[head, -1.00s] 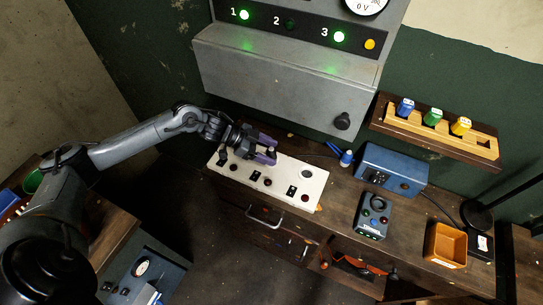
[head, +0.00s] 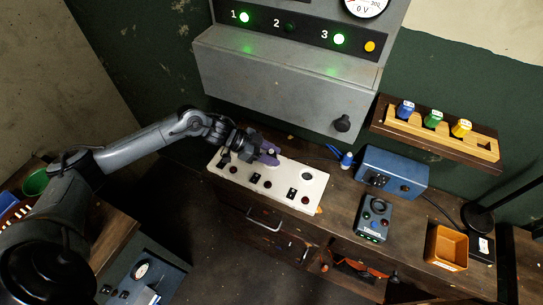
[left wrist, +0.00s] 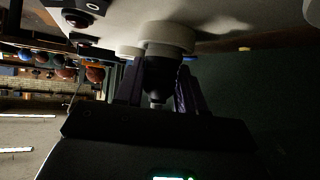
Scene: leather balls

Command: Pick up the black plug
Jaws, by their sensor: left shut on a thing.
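My left gripper (head: 269,155) is over the back of the white socket panel (head: 281,179) on the bench. Its purple fingers are shut. In the left wrist view, the gripper (left wrist: 158,95) has the black plug (left wrist: 160,72) between its two fingers. The plug's end meets a round white socket ring (left wrist: 168,36) on the panel; I cannot tell how deep it sits. In the head view the fingers hide the plug. My right gripper is not in view.
A grey cabinet (head: 285,84) with lit green lamps stands behind the panel. To the right are a blue box (head: 392,172), a small control box (head: 373,217), an orange tray (head: 446,246) and a wooden rack (head: 445,133) of coloured plugs. A small blue plug (head: 346,160) lies near the blue box.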

